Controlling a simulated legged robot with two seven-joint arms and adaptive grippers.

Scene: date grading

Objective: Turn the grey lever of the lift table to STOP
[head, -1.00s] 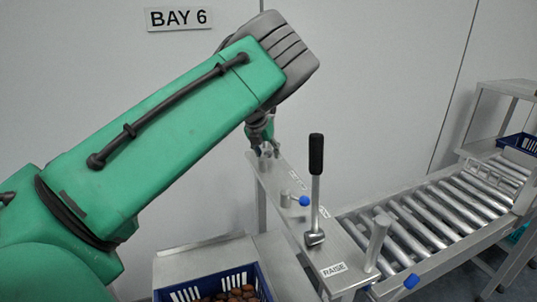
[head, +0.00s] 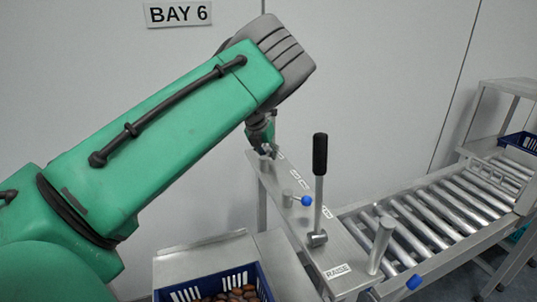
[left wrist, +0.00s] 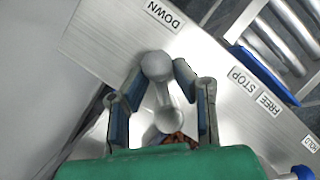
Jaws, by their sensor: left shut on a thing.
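The grey lever (left wrist: 164,93) has a round knob and shows in the left wrist view between my left gripper's fingers. My left gripper (left wrist: 158,72) is shut on it, a blue-padded finger on each side of the knob. The lever points roughly toward the DOWN label (left wrist: 164,17), away from the STOP label (left wrist: 243,80). FREE (left wrist: 270,104) and HOLD (left wrist: 312,144) labels follow beyond STOP. In the head view my left gripper (head: 264,148) is at the far end of the metal panel (head: 287,222), and the lever is mostly hidden there. My right gripper is not in view.
A black-handled lever (head: 319,165) stands upright near the RAISE label (head: 337,271). A small blue-tipped lever (head: 305,201) is between it and my gripper. A roller conveyor (head: 440,215) lies to the right. A blue crate (head: 262,279) of dates is at the front.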

